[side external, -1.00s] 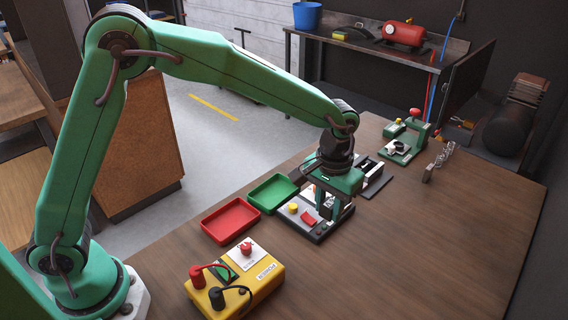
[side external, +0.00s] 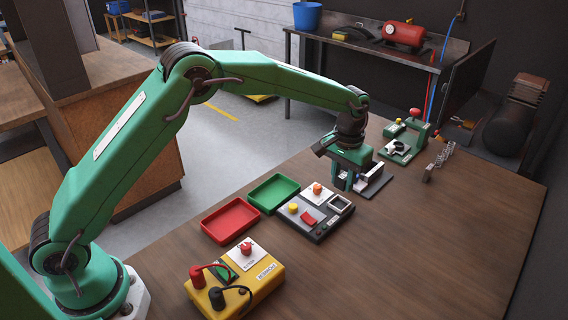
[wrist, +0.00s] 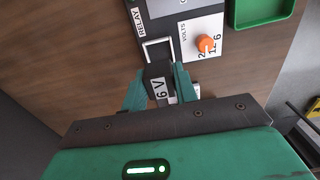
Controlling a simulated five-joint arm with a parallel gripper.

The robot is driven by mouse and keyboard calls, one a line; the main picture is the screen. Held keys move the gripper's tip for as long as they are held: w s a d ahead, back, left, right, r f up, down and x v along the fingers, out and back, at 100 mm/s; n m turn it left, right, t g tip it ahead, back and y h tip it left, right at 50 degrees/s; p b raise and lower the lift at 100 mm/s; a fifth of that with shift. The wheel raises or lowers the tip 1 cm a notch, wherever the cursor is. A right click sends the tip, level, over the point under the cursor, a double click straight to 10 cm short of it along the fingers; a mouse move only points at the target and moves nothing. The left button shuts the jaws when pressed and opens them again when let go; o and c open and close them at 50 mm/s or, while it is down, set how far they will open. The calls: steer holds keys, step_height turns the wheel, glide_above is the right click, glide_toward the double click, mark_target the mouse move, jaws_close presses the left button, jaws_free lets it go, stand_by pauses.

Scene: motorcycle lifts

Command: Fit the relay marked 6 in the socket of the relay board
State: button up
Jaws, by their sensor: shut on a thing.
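My gripper (wrist: 160,88) is shut on a black relay (wrist: 155,71) with a white label reading 6 V. In the side external view my gripper (side external: 349,186) is low, just beyond the far end of the relay board (side external: 318,230); the relay cannot be made out there. The board's socket (side external: 351,208) is an open, pale-rimmed rectangle at its right end. In the wrist view the socket rim (wrist: 145,50) shows beside the word RELAY, just beyond the relay's end. The relay appears outside the socket.
The board carries an orange knob (side external: 317,188), a yellow button (side external: 293,208) and a red switch (side external: 308,218). Green (side external: 274,205) and red (side external: 230,235) trays lie left of it. A dark rack (side external: 376,186) is beside my gripper.

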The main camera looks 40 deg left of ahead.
steer(key=shift+f, duration=0.15)
steer(key=shift+f, duration=1.95)
steer(key=shift+f, duration=0.6)
steer(key=o, duration=1.4)
steer(key=shift+o, duration=0.2)
steer(key=shift+r, duration=0.15)
steer(key=shift+r, duration=3.9)
